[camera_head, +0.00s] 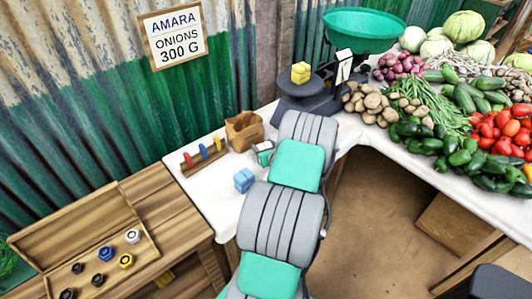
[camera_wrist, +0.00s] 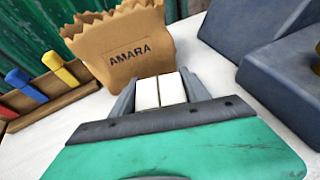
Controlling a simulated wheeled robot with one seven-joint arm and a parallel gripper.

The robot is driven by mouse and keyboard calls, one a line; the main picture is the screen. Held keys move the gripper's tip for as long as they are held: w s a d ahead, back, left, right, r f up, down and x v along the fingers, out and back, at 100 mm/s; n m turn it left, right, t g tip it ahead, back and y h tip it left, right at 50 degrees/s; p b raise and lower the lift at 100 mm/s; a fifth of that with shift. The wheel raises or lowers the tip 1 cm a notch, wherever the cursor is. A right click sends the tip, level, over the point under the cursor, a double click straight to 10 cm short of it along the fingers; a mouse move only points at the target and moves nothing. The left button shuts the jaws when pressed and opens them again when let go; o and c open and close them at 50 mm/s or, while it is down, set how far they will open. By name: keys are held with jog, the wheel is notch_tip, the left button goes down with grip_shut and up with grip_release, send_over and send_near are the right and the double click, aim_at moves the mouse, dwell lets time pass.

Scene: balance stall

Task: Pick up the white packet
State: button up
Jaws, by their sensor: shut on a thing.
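The white packet (camera_wrist: 159,91) shows in the wrist view as a small white block with a dark seam down its middle. It sits between the two grey fingers of my gripper (camera_wrist: 159,94), which is shut on it. The brown paper bag marked AMARA (camera_wrist: 118,48) stands just beyond the packet. In the head view my gripper (camera_head: 263,153) is over the white-covered table, just right of and in front of the bag (camera_head: 243,131). I cannot clearly make out the packet there. Whether its underside touches the table cannot be told.
A blue packet (camera_head: 243,180) lies in front of my gripper. A rack with coloured pegs (camera_head: 203,157) stands left of the bag. Vegetables fill the right table.

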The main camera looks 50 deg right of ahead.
jog(key=c, duration=0.5)
